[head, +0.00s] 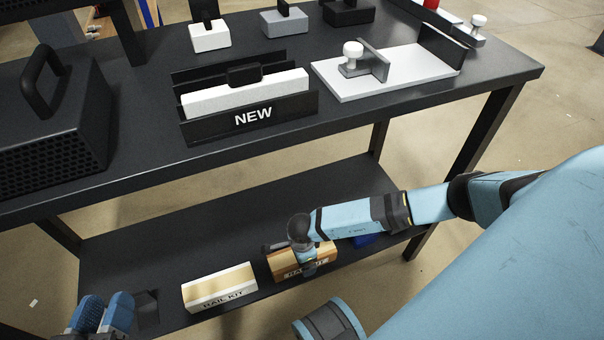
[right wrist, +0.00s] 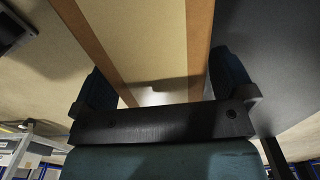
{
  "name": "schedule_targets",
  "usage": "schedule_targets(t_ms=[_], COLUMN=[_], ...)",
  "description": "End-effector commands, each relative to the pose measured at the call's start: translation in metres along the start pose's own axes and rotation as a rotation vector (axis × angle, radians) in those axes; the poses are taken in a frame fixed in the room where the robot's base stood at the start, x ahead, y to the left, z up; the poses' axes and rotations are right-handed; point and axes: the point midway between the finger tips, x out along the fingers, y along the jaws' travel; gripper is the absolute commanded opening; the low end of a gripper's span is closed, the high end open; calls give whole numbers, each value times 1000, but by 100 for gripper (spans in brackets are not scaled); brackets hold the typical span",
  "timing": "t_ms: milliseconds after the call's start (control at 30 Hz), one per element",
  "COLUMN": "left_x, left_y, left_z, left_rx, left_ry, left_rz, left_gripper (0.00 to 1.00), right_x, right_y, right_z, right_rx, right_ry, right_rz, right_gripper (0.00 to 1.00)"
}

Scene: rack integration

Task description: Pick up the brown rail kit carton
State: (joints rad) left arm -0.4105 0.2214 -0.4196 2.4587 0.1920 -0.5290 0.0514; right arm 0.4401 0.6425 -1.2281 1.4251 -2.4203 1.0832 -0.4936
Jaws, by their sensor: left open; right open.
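The brown rail kit carton (head: 284,265) lies on the lower shelf, its label partly covered by my right gripper (head: 304,254). In the right wrist view the carton (right wrist: 150,40) fills the space between the two dark fingers of my right gripper (right wrist: 162,84). One finger is on each side of the carton; the jaws are open, and whether they touch it is unclear. My left gripper (head: 103,314) shows its blue fingers at the lower left of the head view, open and empty, away from the carton.
A white carton marked RAIL KIT (head: 220,287) lies left of the brown one. A blue object (head: 365,240) sits right of it, partly behind my arm. The table (head: 400,110) above holds a NEW holder (head: 250,118) and a white tray (head: 400,80).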

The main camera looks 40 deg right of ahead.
Motion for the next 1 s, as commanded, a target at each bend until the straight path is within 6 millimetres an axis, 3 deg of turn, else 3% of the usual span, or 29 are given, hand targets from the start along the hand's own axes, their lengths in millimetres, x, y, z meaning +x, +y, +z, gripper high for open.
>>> schedule_targets(t_ms=[100, 367, 400, 600, 700, 1000], left_x=[2, 2, 2, 2, 2, 2], left_y=[-3, -4, -4, -3, -3, -3], left_z=[5, 3, 3, 3, 3, 1], left_rx=[25, 31, 31, 31, 31, 30], left_ry=[1, 0, 0, 0, 0, 1], left_rz=[2, 2, 2, 2, 2, 2], left_gripper=[43, 43, 43, 43, 43, 43], right_x=[16, 17, 17, 17, 16, 12], right_y=[0, 0, 0, 0, -1, -1], right_z=[0, 0, 0, 0, 0, 0], right_rx=[1, 1, 1, 1, 1, 1], right_ry=[0, 0, 0, 0, -1, -1], right_rz=[0, 0, 0, 0, -1, -1], right_gripper=[100, 100, 98, 52, 33, 33])
